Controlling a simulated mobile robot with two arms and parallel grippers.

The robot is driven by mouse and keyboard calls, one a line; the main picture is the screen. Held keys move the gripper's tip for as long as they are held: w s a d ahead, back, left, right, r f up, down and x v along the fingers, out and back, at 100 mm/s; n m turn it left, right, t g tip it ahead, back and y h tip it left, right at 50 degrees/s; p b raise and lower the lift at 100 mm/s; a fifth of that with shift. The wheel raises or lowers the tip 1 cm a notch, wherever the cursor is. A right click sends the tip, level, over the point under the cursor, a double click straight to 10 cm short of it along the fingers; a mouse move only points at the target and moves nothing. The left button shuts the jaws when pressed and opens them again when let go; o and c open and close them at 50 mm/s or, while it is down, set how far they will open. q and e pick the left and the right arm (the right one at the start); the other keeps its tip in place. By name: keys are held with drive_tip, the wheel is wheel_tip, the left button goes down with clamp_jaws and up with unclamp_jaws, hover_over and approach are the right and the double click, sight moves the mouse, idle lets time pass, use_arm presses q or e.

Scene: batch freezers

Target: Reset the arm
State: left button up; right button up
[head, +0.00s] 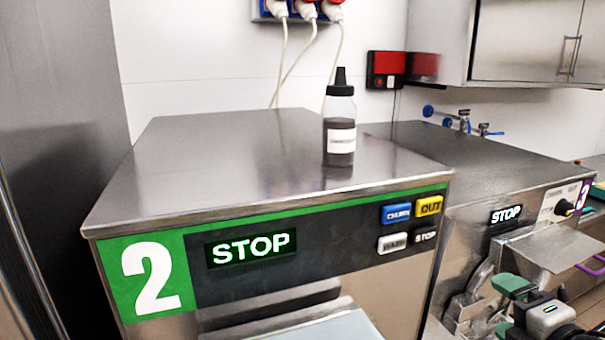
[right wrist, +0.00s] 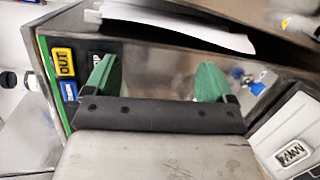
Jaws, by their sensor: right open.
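My right gripper (head: 507,305) is at the lower right of the head view, in front of the right-hand machine. Its green fingers also show in the right wrist view (right wrist: 155,82), spread wide apart with nothing between them. Behind them in that view is the metal front of a machine, with a yellow OUT button (right wrist: 64,61) beside one finger. The gripper appears apart from the panel, though the exact gap is hard to tell. My left gripper is not in view.
Batch freezer 2 (head: 240,285) shows STOP on its display. A dark-capped bottle (head: 341,128) stands upright on its top. The neighbouring freezer (head: 480,195) also shows STOP; its metal shelf (head: 560,247) juts out close to my right gripper. A steel cabinet (head: 525,40) hangs above.

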drive_tip(key=s+a+f+m+g+h, duration=0.1)
drive_tip(key=s+f+m+g, duration=0.1)
drive_tip(key=s+f+m, duration=0.3)
drive_tip(key=s+a+f+m+g+h, duration=0.1)
drive_tip(key=f+m+g, duration=0.15)
drive_tip(key=f, duration=0.45)
drive_tip(key=s+a+f+m+g, duration=0.1)
drive_tip(key=s+f+m, duration=0.3)
drive_tip(key=f, duration=0.3)
drive_tip(key=s+a+f+m+g, duration=0.6)
drive_tip(key=s+a+f+m, duration=0.25)
drive_tip(key=s, duration=0.35)
wheel_tip(320, 180, down, 30)
drive_tip(key=g+b, duration=0.1)
drive_tip(key=b, duration=0.5)
drive_tip(key=s+d+f+g+b, duration=0.1)
drive_tip(key=s+f+b, duration=0.1)
drive_tip(key=s+f, duration=0.6)
drive_tip(key=s+d+f+b, duration=0.2)
drive_tip(key=s+f, duration=0.5)
drive_tip(key=f, duration=0.7)
drive_tip(key=shift+s+f+n+g+b, duration=0.25)
drive_tip(key=shift+s+n+g+b, duration=0.15)
drive_tip(key=shift+b, duration=0.35)
